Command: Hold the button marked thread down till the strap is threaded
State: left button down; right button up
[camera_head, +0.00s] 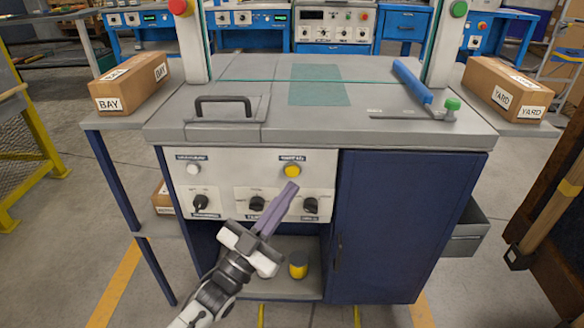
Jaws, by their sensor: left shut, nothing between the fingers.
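A machine with a grey top has a light control panel (225,178) on its front. The panel carries a yellow button (292,170) at upper right and a white button (194,169) at upper left. Each has a small dark label above it, too blurred to read surely, so I cannot tell which says thread. My left gripper (290,187) is shut and empty, with its purple fingers pointing up at the yellow button. The tips appear just below the button; I cannot tell whether they touch it. My right gripper is not in view. I cannot pick out the strap surely.
Several black knobs (257,203) line the lower panel near my fingers. The top bears a black handle (223,103), a blue bar (412,82) and a green knob (452,104). Boxes marked BAY (130,84) and YARD (505,88) stand at either side.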

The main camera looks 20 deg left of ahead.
pick_arm(q)
jog(key=shift+s+d+p, duration=0.2)
jog(key=shift+s+p, duration=0.05)
jog(key=shift+s, duration=0.4)
jog(key=shift+s+d+p, duration=0.15)
jog(key=shift+s+p, duration=0.05)
jog(key=shift+s, duration=0.4)
